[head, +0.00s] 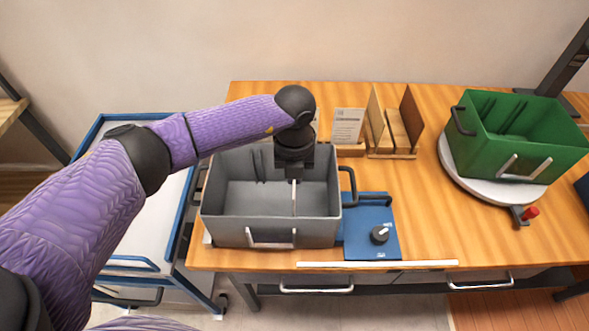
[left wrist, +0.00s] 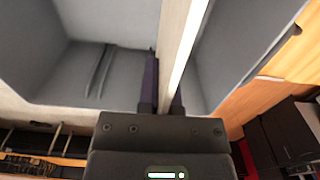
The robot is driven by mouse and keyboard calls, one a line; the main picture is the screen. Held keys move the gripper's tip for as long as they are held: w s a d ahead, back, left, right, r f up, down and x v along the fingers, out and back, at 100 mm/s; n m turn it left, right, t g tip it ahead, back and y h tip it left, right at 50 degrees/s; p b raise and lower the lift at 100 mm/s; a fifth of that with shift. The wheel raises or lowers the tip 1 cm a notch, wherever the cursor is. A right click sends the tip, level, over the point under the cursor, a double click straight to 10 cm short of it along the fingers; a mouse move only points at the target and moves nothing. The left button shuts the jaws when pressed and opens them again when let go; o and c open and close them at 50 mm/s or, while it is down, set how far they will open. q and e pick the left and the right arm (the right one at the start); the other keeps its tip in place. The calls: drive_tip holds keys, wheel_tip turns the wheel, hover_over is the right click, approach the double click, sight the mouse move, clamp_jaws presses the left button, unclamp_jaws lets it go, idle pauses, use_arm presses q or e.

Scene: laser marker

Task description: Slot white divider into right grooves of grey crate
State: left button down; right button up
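The grey crate (head: 235,229) stands open on the wooden table at the left end. My left gripper (head: 293,175) reaches down into its right half, at the back. It is shut on the thin white divider (head: 294,198), which stands edge-on and upright, running from back to front. In the left wrist view the divider (left wrist: 178,45) passes between the two fingers of my left gripper (left wrist: 163,88). One pair of grooves (head: 259,166) shows on the crate's back wall, left of the divider. The right grooves are hidden by the gripper, so I cannot tell whether the divider sits in them.
A blue control box (head: 372,225) with a black knob stands right of the crate. Behind are a wooden rack (head: 391,154) and a paper card (head: 347,126). A green crate (head: 515,135) rests on a round turntable (head: 466,188). A blue-edged cart (head: 140,225) stands left.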

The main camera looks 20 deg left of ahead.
use_arm(q)
drive_tip(key=shift+f+b, duration=2.4)
drive_tip(key=shift+f, duration=1.1)
drive_tip(key=c, duration=0.7)
unclamp_jaws()
drive_tip(key=shift+c, duration=0.2)
drive_tip(key=shift+r, duration=0.1)
wheel_tip(320, 180, up, 9)
drive_tip(key=p, duration=0.8)
drive_tip(key=shift+s, duration=0.1)
